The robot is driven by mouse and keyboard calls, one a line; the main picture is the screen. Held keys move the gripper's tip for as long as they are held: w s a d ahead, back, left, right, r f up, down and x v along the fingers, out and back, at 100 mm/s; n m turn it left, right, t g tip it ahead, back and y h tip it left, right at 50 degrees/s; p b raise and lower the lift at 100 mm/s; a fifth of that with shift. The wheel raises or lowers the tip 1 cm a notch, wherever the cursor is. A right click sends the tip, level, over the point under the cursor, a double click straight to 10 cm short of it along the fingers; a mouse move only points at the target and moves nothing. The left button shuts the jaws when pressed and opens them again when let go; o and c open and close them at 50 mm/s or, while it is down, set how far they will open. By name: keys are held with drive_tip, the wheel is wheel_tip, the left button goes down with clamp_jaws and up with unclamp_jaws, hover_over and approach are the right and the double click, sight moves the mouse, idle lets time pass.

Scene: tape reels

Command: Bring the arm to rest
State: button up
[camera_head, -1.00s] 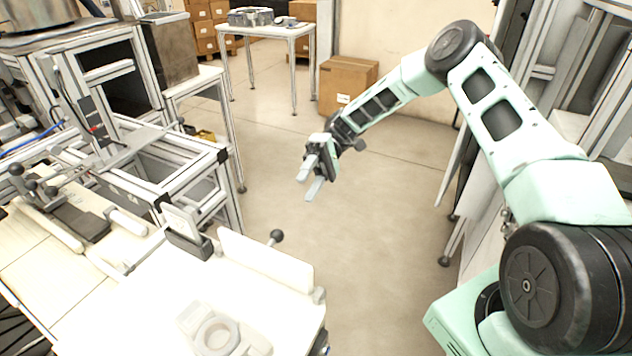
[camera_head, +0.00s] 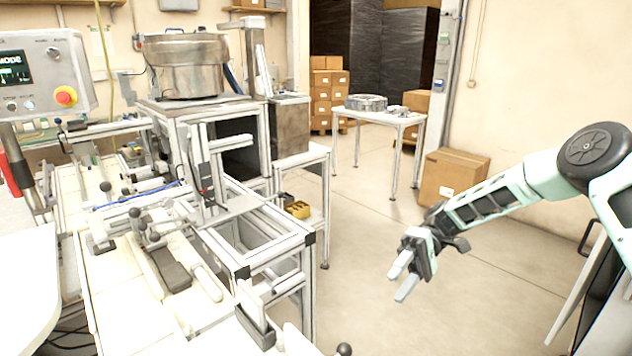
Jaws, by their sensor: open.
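My gripper (camera_head: 402,276) hangs over bare floor in the right half of the head view. Its two pale fingers point down and to the left, apart and with nothing between them. My mint-green arm reaches in from the right edge, bent at a dark round joint, and slopes down to the gripper. The gripper looks clear of the machine frame to its left. The arm's base and lower links are out of view.
A machine bench with an aluminium frame (camera_head: 240,270) fills the left. A control panel (camera_head: 42,75) with a red button stands far left. A cardboard box (camera_head: 452,180) and a white table (camera_head: 385,117) stand behind the gripper. Open floor (camera_head: 370,320) lies between bench and arm.

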drive_tip(key=s+a+r+n+t+h, duration=0.1)
drive_tip(key=s+a+r+h, duration=0.25)
drive_tip(key=s, duration=0.25)
drive_tip(key=s+a+r+t+h, duration=0.1)
drive_tip(key=s+a+r+h, duration=0.1)
drive_tip(key=s+a+h, duration=0.25)
drive_tip(key=s+r+n+t+h+b, duration=0.1)
drive_tip(key=s+t, duration=0.7)
drive_tip(key=s, duration=0.8)
drive_tip(key=shift+d+r+h, duration=0.4)
drive_tip(key=shift+r+h, duration=0.4)
drive_tip(key=shift+r, duration=0.3)
